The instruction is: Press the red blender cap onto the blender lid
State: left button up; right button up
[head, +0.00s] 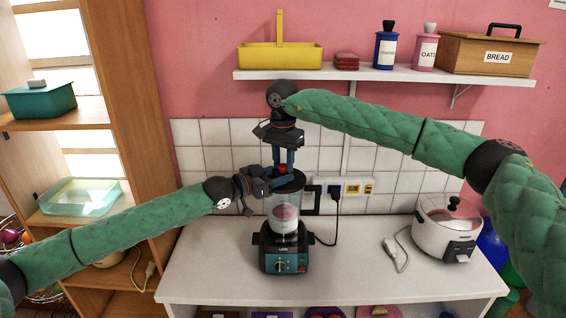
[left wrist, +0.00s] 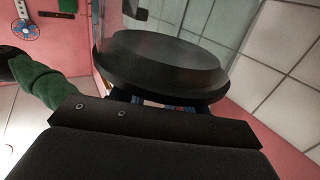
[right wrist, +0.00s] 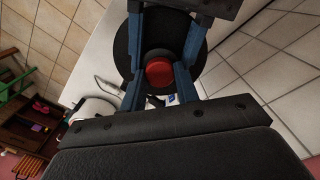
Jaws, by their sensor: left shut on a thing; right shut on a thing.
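The blender (head: 283,240) stands upright on the white counter, with a clear jar and a black lid (right wrist: 126,45). The lid also shows in the left wrist view (left wrist: 160,62), where it hides the fingertips. The red cap (right wrist: 159,72) is over the middle of the lid. My right gripper (right wrist: 160,80) points down from above and is shut on the cap. In the head view the cap (head: 282,169) is partly hidden by fingers. Whether it is fully seated cannot be told.
A rice cooker (head: 447,228) stands on the right of the counter (head: 350,280). A cable runs from the blender to the wall socket (head: 334,188). A wall shelf (head: 380,74) with a yellow caddy (head: 280,56) hangs above. The counter front is clear.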

jog(key=shift+r, duration=0.45)
dwell(0.9)
jog(key=shift+s+d+f, duration=0.1)
jog(key=shift+s+f, duration=0.05)
jog(key=shift+f, duration=1)
dwell(0.7)
jog(key=shift+r, duration=0.45)
jog(key=shift+r, duration=0.7)
dwell(0.6)
